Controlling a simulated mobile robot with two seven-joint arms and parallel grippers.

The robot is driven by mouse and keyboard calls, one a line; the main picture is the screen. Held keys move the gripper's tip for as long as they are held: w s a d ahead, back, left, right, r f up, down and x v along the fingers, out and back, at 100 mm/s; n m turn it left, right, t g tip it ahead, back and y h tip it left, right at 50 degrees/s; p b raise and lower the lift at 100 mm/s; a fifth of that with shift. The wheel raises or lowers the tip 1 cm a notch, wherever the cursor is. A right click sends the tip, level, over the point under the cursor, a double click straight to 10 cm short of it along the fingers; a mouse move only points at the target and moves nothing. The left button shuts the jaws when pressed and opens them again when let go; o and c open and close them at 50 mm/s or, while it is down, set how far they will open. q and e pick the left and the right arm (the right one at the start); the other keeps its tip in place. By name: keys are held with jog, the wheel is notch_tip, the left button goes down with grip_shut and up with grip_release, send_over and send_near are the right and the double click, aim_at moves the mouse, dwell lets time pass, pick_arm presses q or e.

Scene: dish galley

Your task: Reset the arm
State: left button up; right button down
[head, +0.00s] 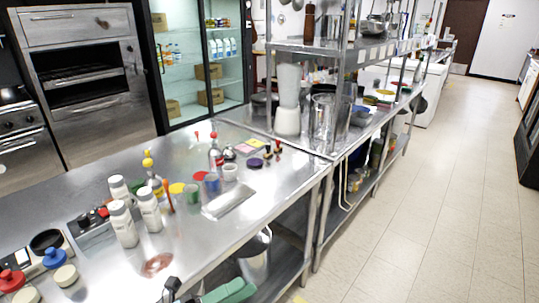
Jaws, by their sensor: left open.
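My left gripper (175,290) shows only in part at the bottom edge of the head view, as dark parts near the front edge of the steel table (215,250). It is open, and I see nothing between its fingers. Most of it is cut off by the frame. A reddish round patch or dish (157,264) lies on the table just beyond it. My right gripper is not in view.
White bottles (123,224), a silver tray (229,201), small colored cups and a red-capped bottle (215,155) crowd the table. A blender (288,100) stands farther back. A green object (230,291) is at the bottom edge. The tiled floor (420,200) at right is clear.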

pick_arm(q)
jog(key=s+a+f+n+t+y, duration=0.2)
jog(key=a+f+n+t+y, duration=0.25)
jog(key=f+n+y, duration=0.55)
jog(key=s+a+f+n+t+y, duration=0.4)
jog(key=f+n, duration=0.3)
jog(key=n, duration=0.7)
jog(key=s+a+f+n+g+y, duration=0.2)
jog(key=s+a+f+n+g, duration=0.1)
jog(key=s+f, duration=0.3)
jog(key=s+a+f+n+g+y+p, duration=0.1)
jog(key=s+f+n+g, duration=0.4)
jog(key=s, duration=0.5)
notch_tip(320, 180, down, 2)
jog(key=shift+a+f+n+y, duration=0.25)
jog(key=shift+a+n+y, duration=0.45)
jog(key=shift+a+y, duration=0.25)
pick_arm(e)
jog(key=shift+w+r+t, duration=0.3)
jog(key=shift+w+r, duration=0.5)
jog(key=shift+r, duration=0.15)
